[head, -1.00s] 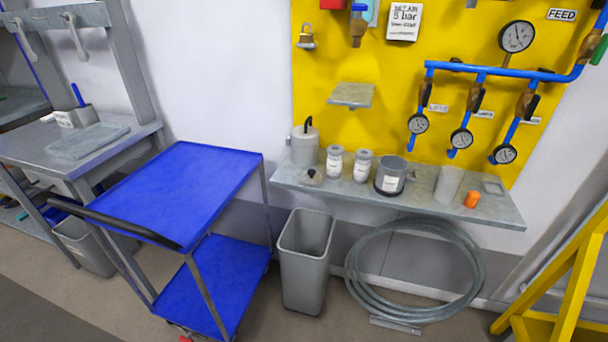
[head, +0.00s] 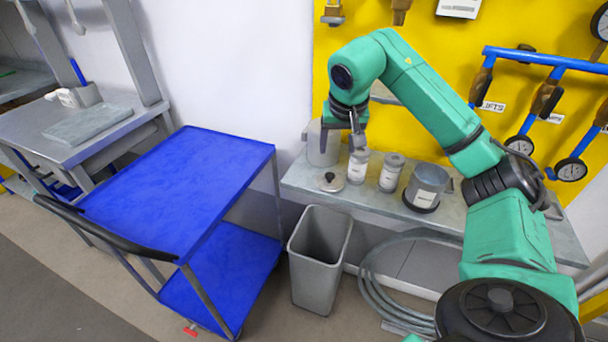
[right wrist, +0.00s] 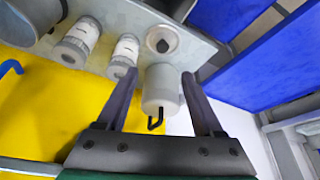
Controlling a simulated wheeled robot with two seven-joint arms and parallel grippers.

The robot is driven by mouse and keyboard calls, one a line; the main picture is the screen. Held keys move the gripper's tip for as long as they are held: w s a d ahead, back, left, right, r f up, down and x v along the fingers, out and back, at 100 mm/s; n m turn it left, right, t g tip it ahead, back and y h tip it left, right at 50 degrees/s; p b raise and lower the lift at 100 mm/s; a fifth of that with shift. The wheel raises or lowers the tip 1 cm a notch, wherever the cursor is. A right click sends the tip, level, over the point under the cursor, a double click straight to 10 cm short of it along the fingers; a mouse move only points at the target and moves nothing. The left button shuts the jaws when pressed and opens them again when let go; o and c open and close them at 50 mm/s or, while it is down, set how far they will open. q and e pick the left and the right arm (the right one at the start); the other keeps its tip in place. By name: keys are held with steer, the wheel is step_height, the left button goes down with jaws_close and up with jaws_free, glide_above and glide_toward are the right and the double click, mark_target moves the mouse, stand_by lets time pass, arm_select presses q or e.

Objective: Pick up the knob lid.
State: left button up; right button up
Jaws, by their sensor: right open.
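The knob lid (head: 330,182), a small round grey lid with a dark knob, lies on the left end of the grey shelf (head: 455,222). It also shows in the right wrist view (right wrist: 162,40), lying beyond the fingertips. My right gripper (head: 343,140) is above and behind the lid, in front of the canister, and holds nothing. In the right wrist view its two fingers (right wrist: 158,78) are spread apart, with the white-grey canister (right wrist: 161,90) showing between them. My left gripper is out of view.
Two labelled jars (head: 357,168) (head: 391,174) stand just right of the lid, and a larger grey pot (head: 428,184) farther right. The canister (head: 318,150) stands behind the lid. A grey bin (head: 318,262) and a blue cart (head: 185,190) are at the left.

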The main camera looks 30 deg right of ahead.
mark_target(330, 175)
steer(key=x, duration=0.4)
steer(key=p+x, duration=0.1)
steer(key=x, duration=0.8)
steer(key=shift+s+a+p, duration=0.1)
steer(key=shift+a+p, duration=0.2)
steer(key=shift+a, duration=0.1)
steer(key=shift+w+d+f, duration=0.15)
steer(key=shift+w+f, duration=0.05)
steer(key=shift+f, duration=0.2)
jaws_close()
